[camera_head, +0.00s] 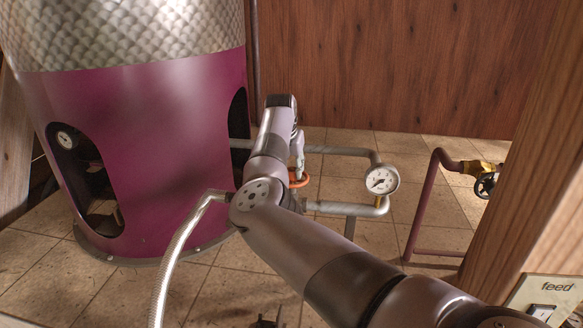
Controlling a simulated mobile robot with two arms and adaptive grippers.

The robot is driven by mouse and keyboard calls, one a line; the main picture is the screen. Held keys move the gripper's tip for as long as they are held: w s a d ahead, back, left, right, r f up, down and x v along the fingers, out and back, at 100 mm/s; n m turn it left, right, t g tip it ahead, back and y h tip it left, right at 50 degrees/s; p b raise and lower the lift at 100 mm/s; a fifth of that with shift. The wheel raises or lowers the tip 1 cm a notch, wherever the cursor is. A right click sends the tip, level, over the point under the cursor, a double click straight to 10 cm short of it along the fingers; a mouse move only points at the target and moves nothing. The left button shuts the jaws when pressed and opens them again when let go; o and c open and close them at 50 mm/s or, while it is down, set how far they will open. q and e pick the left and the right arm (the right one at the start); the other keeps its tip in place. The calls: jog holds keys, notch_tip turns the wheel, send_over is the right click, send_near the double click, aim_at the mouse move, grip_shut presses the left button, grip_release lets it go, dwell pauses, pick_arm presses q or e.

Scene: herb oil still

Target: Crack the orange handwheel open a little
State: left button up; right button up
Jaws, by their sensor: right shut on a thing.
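The orange handwheel (302,181) is on the grey pipework just right of the magenta still, partly hidden behind my right arm. My right gripper (297,171) points down at the wheel and is shut on it. Only a small part of the gripper and of the wheel's rim shows, so I cannot tell how far the wheel is turned. I cannot make out my left gripper.
The magenta still (165,150) with a quilted metal top fills the left. A pressure gauge (382,180) sits on the pipes right of the wheel. A black handwheel (485,186) is farther right, near a wooden post (535,150). A braided hose (167,275) hangs in front.

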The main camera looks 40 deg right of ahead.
jog(key=c, duration=0.4)
jog(key=shift+f+n+t+b, duration=0.3)
jog(key=shift+n+b, duration=0.5)
jog(key=shift+b, duration=0.45)
jog(key=shift+r+n+y+b, duration=0.3)
jog(key=shift+n+b, duration=0.15)
jog(key=shift+n, duration=0.25)
jog(key=o, duration=1.1)
jog(key=shift+o, duration=0.2)
jog(key=v, duration=1.2)
jog(key=shift+s, duration=0.25)
